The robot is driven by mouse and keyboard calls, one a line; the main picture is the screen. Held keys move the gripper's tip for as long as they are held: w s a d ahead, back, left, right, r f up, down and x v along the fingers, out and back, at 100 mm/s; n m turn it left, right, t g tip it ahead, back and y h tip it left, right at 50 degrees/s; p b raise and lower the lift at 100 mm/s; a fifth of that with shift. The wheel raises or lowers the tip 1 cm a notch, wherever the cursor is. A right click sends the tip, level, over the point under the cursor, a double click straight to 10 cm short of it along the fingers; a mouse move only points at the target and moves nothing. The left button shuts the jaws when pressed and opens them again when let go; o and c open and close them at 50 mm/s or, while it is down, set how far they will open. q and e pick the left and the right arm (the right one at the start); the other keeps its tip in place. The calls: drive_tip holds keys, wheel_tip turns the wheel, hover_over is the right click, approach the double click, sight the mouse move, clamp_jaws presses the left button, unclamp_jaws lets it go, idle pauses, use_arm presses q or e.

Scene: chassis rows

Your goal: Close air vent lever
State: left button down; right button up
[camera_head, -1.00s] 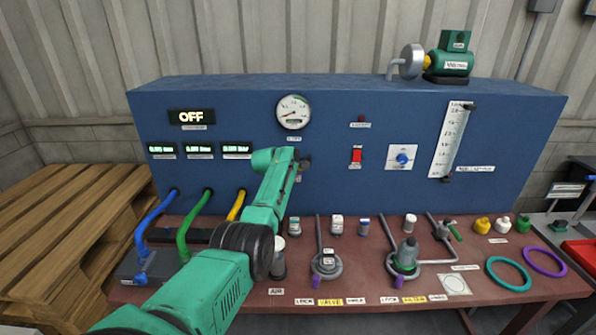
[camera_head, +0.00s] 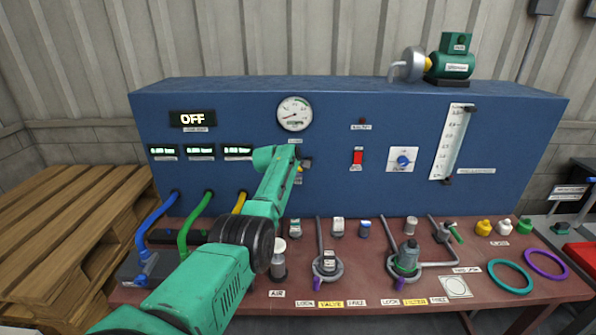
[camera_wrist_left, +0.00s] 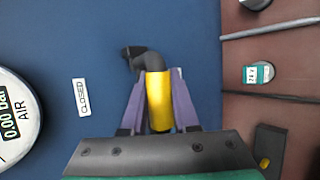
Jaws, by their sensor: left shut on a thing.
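The air vent lever has a yellow grip (camera_wrist_left: 160,102) and a dark grey bent stem running to the blue panel. My left gripper (camera_wrist_left: 159,88) is shut on the yellow grip, with one purple-grey finger on each side of it. In the head view my left gripper (camera_head: 303,164) is at the panel front below the round gauge, and my arm and gripper hide most of the lever. A CLOSED label (camera_wrist_left: 81,97) is on the panel, apart from the lever, on the gauge side. My right gripper is not in view.
The AIR gauge (camera_head: 294,114) sits on the blue panel (camera_head: 330,180) above the lever. Blue, green and yellow hoses (camera_head: 238,205) lie left of my arm. The red-brown bench (camera_head: 350,285) carries filter housings, fittings and rings to the right. A wooden pallet stack (camera_head: 70,215) stands at the left.

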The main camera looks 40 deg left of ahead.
use_arm(q)
drive_tip(key=shift+r, duration=0.15)
idle(0.3)
drive_tip(key=c, duration=0.9)
unclamp_jaws()
drive_tip(key=shift+c, duration=0.2)
drive_tip(key=shift+s, duration=0.1)
drive_tip(key=shift+d+r, duration=0.15)
